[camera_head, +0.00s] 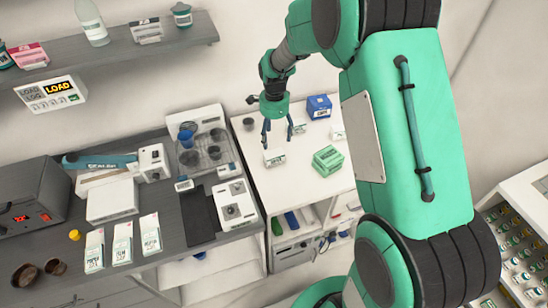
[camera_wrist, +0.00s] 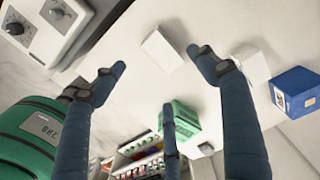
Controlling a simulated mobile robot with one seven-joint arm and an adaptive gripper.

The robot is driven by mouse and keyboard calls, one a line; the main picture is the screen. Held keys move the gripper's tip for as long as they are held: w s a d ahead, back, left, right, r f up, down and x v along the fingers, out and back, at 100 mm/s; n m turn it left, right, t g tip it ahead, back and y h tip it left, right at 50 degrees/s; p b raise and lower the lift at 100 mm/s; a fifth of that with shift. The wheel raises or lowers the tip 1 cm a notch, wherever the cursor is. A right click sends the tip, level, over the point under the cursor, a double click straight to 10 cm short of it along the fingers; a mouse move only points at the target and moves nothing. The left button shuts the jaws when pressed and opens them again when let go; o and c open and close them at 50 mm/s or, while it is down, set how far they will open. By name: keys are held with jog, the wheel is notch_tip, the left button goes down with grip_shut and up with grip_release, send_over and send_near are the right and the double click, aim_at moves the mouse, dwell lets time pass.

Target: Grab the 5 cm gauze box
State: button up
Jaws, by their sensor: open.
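My gripper (camera_head: 277,140) is open and empty, pointing down above the white table. Its blue fingers are spread in the wrist view (camera_wrist: 160,78). A small white box with a green label (camera_head: 274,160) lies on the table just below the fingertips. In the wrist view a plain white box face (camera_wrist: 162,50) shows ahead of the gap between the fingers, apart from them. A green-and-white box (camera_head: 328,160) sits to the right; in the wrist view it (camera_wrist: 186,117) is partly behind the middle finger. Printed sizes are unreadable, so I cannot tell which is the 5 cm gauze box.
A blue box (camera_head: 319,107) and another white box (camera_head: 338,132) stand farther right on the table (camera_head: 290,180). A grey counter with devices and cartons (camera_head: 122,243) adjoins at left. A wall shelf (camera_head: 120,45) hangs at upper left. Open table surrounds the boxes.

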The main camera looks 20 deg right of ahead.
aim_at(275, 155)
jog(key=shift+f, duration=0.1)
jog(key=shift+f+b, duration=0.3)
jog(key=shift+f, duration=3.9)
jog(key=shift+s+d+f+b, duration=0.15)
jog(key=shift+f+b, duration=0.15)
jog(key=shift+f, duration=2.3)
jog(key=c, duration=1.3)
